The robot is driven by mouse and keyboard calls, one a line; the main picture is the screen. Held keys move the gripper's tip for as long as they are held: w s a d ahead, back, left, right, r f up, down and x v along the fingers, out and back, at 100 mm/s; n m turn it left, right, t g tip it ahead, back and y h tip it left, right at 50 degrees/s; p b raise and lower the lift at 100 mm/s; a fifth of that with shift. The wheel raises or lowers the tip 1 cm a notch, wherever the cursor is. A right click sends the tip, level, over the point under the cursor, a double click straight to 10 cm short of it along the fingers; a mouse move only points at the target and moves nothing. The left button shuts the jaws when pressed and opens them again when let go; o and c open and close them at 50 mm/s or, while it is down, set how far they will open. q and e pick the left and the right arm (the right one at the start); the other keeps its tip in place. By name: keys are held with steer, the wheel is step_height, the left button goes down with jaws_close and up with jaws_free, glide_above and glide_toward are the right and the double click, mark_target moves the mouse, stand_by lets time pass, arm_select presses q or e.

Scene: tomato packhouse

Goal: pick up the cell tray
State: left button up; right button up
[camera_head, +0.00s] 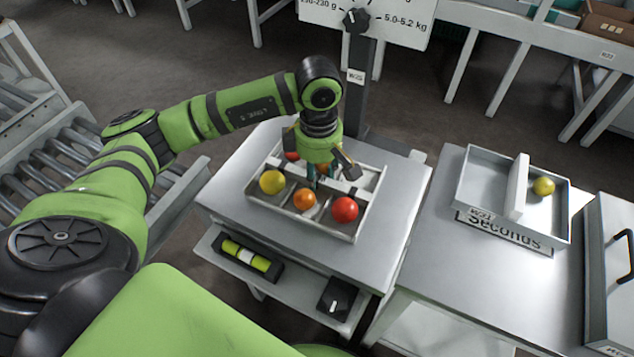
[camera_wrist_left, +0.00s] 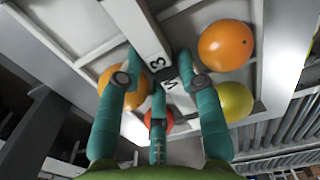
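The cell tray (camera_head: 300,223) is a shallow pale tray with dividers, on the metal top of the middle table. Several yellow, orange and red tomatoes sit in its cells, including a red tomato (camera_head: 345,209) at the front right. My left gripper (camera_head: 318,182) points down into the middle of the tray. In the left wrist view its teal fingers (camera_wrist_left: 160,75) stand on both sides of a white bar (camera_wrist_left: 146,38) marked with a label. Whether they press on the bar cannot be told. The right gripper is not in view.
A post with a dial sign (camera_head: 365,20) stands behind the tray. On the right table are a Seconds tray (camera_head: 466,190) with a yellow tomato (camera_head: 543,186) and a grey case (camera_head: 615,270). A roller conveyor (camera_head: 60,160) runs at left. A shelf below holds a black-and-yellow item (camera_head: 246,256).

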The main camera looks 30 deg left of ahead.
mark_target(319, 175)
arm_select(q)
steer(key=shift+f, duration=0.1)
stand_by(0.3)
jaws_close()
steer(key=shift+r+p, duration=0.4)
steer(key=shift+r, duration=0.05)
step_height(319, 175, up, 4)
steer(key=shift+f, duration=0.1)
steer(key=s+d+r, duration=0.5)
steer(key=d+r, duration=0.1)
steer(key=d, duration=0.4)
steer(key=shift+s+d+r, duration=0.15)
steer(key=shift+s+r, duration=0.2)
steer(key=shift+r, duration=0.05)
